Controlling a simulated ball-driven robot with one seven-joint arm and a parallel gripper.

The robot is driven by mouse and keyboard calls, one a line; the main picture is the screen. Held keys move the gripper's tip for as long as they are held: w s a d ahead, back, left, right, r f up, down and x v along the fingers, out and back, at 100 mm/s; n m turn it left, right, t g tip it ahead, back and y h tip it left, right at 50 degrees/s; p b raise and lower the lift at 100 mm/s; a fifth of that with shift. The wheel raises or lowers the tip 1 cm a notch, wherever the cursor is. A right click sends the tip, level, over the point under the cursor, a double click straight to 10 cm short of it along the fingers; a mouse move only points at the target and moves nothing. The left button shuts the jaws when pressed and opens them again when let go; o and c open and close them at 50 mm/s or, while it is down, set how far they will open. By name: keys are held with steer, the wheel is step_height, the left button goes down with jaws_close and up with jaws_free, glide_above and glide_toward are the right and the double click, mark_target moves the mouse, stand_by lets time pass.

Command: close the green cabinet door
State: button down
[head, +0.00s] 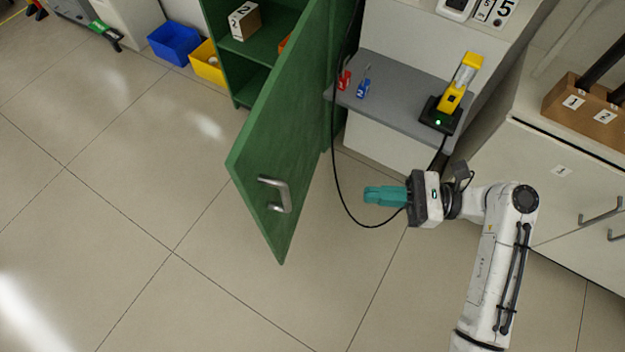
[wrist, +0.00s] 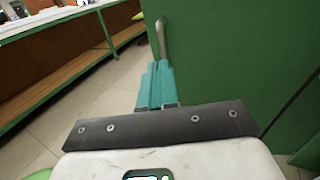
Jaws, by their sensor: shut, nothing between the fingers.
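The green cabinet (head: 238,70) stands at the top middle of the head view with its door (head: 290,120) swung wide open towards me. A grey bar handle (head: 276,194) is on the door's face near its free edge. My gripper (head: 372,196) is shut and empty, to the right of the door and apart from it in the head view. In the wrist view the teal fingers (wrist: 155,88) are together, with the handle (wrist: 161,40) just beyond their tips and the green door (wrist: 225,60) filling the right side. I cannot tell the exact gap to the handle.
A box marked 2 (head: 244,21) stands on a cabinet shelf. A blue bin (head: 174,43) and a yellow bin (head: 207,65) are left of the cabinet. A grey shelf (head: 392,98) holds a yellow tool (head: 460,83); a black cable hangs near my gripper. Floor left of the door is clear.

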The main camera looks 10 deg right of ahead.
mark_target(288, 189)
steer(key=b+x, duration=0.2)
steer(key=x, duration=1)
steer(key=shift+a+f+b, duration=0.15)
steer(key=shift+a+b, duration=0.2)
steer(key=shift+w+a, duration=0.1)
steer(key=shift+a, duration=0.35)
